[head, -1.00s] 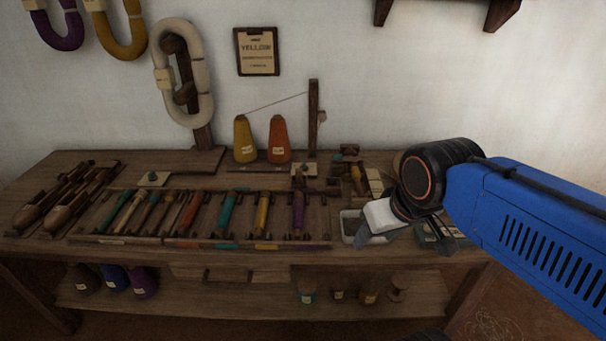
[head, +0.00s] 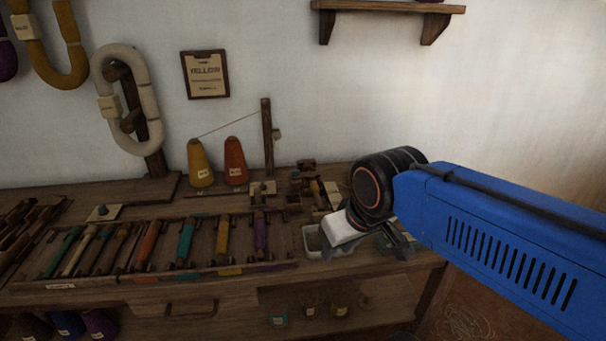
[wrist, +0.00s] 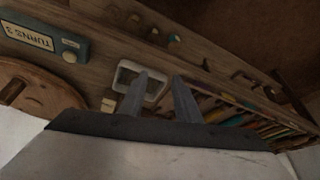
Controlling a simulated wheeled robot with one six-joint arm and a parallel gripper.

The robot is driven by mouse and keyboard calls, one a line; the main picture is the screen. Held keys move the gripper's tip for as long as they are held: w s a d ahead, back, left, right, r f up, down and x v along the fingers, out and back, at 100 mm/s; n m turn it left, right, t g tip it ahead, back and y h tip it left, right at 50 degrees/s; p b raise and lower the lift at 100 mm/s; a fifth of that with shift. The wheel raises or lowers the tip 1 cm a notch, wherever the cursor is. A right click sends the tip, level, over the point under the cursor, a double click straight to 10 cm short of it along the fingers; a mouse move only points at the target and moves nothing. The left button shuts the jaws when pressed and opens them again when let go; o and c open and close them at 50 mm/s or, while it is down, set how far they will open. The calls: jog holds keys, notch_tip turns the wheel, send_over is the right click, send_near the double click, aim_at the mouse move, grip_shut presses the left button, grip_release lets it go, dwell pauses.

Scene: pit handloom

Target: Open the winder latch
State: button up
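The winder appears to be the small dark wooden device (head: 305,180) on the right part of the bench, just left of my arm in the head view. Its latch is too small to make out. My gripper (wrist: 160,76) is open and empty; in the wrist view its two grey fingers stand apart, pointing over the bench. In the head view my gripper (head: 365,245) hangs at the bench's right end, beside a small pale tray (head: 311,240). That tray also shows behind the fingers in the wrist view (wrist: 124,76).
A teal box reading "TURNS 3" (wrist: 40,35) and a round wooden disc (wrist: 30,88) lie left in the wrist view. A rack of coloured bobbins (head: 110,278) fills the bench front. Yellow (head: 200,165) and orange (head: 235,162) cones and a post (head: 267,135) stand behind.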

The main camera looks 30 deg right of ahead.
jog(key=w+d+r+m+g+y, duration=0.1)
jog(key=w+d+r+m, duration=0.1)
jog(key=w+r+m, duration=0.5)
jog(key=w+d+r+m+g+y, duration=0.15)
jog(key=w+r+m, duration=0.25)
jog(key=w, duration=0.6)
jog(key=w+d+r+m+y, duration=0.1)
jog(key=w+d+r+m, duration=0.1)
jog(key=w+d+m, duration=0.5)
jog(key=w+d+r+m+y, duration=0.1)
jog(key=w+d+m, duration=0.3)
jog(key=w, duration=0.7)
jog(key=shift+g, duration=0.45)
jog(key=x, duration=1.7)
jog(key=shift+s, duration=0.15)
grip_shut()
